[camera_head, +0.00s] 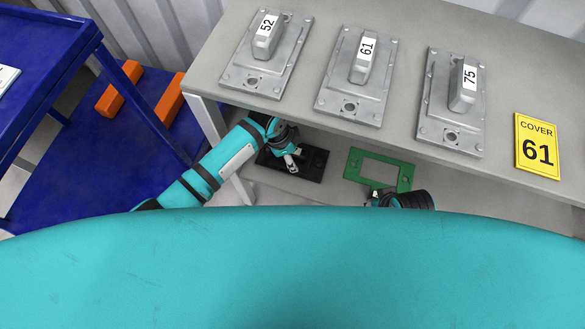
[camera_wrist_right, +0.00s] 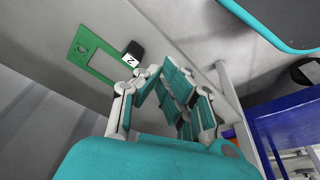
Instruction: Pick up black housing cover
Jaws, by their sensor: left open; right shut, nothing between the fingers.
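The black housing cover (camera_head: 313,165) is a dark flat plate on the lower level under the bench. My left gripper (camera_head: 291,164) is open over it and hides part of it. I cannot tell whether they touch. My right gripper (camera_head: 375,198) is beside the near edge of a green frame (camera_head: 378,168), partly hidden by my teal body. The right gripper (camera_wrist_right: 150,75) shows in its wrist view, shut and empty. That view also shows the green frame (camera_wrist_right: 77,62) and a black block with a white label reading 2 (camera_wrist_right: 135,49).
The grey bench (camera_head: 300,115) overhangs the lower level. A blue cart (camera_head: 95,165) with orange blocks (camera_head: 120,88) stands left.

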